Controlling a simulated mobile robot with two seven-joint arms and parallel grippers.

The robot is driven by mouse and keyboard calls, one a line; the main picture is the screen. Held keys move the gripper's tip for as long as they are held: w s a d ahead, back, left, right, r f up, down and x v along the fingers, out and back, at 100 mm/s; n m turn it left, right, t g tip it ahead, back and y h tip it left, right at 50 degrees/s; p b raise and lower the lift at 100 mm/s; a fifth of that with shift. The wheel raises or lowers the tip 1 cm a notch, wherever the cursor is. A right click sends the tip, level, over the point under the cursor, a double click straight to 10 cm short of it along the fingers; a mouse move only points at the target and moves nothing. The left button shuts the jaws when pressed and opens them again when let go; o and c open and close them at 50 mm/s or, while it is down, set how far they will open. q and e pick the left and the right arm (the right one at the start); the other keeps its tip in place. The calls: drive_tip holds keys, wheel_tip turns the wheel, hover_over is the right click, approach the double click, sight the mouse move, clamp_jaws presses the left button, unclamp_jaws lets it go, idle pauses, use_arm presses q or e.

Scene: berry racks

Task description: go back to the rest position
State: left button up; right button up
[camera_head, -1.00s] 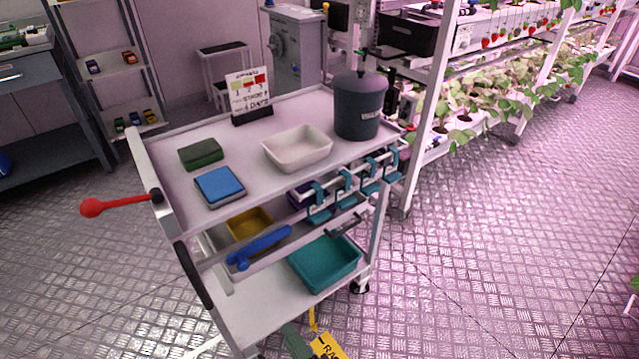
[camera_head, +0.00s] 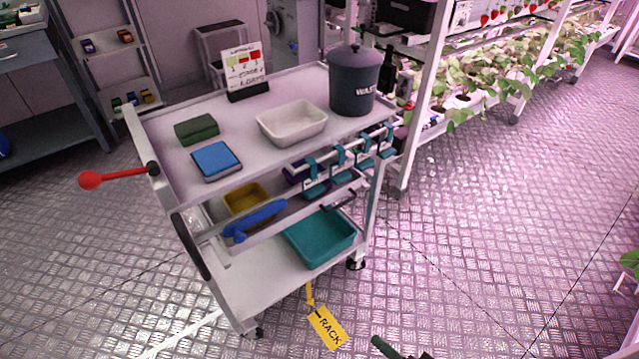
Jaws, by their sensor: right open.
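My right gripper (camera_head: 398,350) shows only in part at the bottom edge, as dark green finger pieces over the bare floor. It is open, with nothing seen between its fingers, and it is apart from the cart (camera_head: 285,92). Most of it is cut off by the frame. My left gripper is not in view.
The cart carries a white tray (camera_head: 292,123), a dark waste bin (camera_head: 356,80), a blue-topped box (camera_head: 216,160) and a green block (camera_head: 197,129). A yellow RACK tag (camera_head: 326,327) hangs low. Plant racks (camera_head: 470,90) stand behind right. The floor (camera_head: 490,230) at right is clear.

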drive_tip(key=s+d+f+n+g+h, duration=0.2)
drive_tip(key=s+d+n, duration=0.25)
drive_tip(key=s, duration=0.45)
drive_tip(key=s+d+f+n+g+h, duration=0.2)
drive_tip(key=s+d+n+h, duration=0.15)
drive_tip(key=s+d, duration=0.4)
drive_tip(key=s+d+f+n+g+h, duration=0.15)
drive_tip(key=s+d+n, duration=0.3)
drive_tip(key=s, duration=0.65)
drive_tip(key=a+m, duration=0.5)
drive_tip(key=a, duration=0.6)
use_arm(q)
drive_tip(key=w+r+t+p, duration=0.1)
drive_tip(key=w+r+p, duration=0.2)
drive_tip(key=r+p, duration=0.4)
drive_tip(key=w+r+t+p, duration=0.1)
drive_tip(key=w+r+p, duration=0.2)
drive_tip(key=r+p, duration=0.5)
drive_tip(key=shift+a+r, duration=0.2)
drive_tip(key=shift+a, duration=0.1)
use_arm(e)
drive_tip(key=w+r+t, duration=0.1)
drive_tip(key=w+r, duration=0.2)
drive_tip(key=r, duration=0.5)
drive_tip(key=w+r+t, duration=0.2)
drive_tip(key=w+r, duration=0.1)
drive_tip(key=r, duration=0.4)
drive_tip(key=shift+w+d+r, duration=0.35)
drive_tip(key=shift+d+r, duration=0.05)
drive_tip(key=shift+d, duration=0.05)
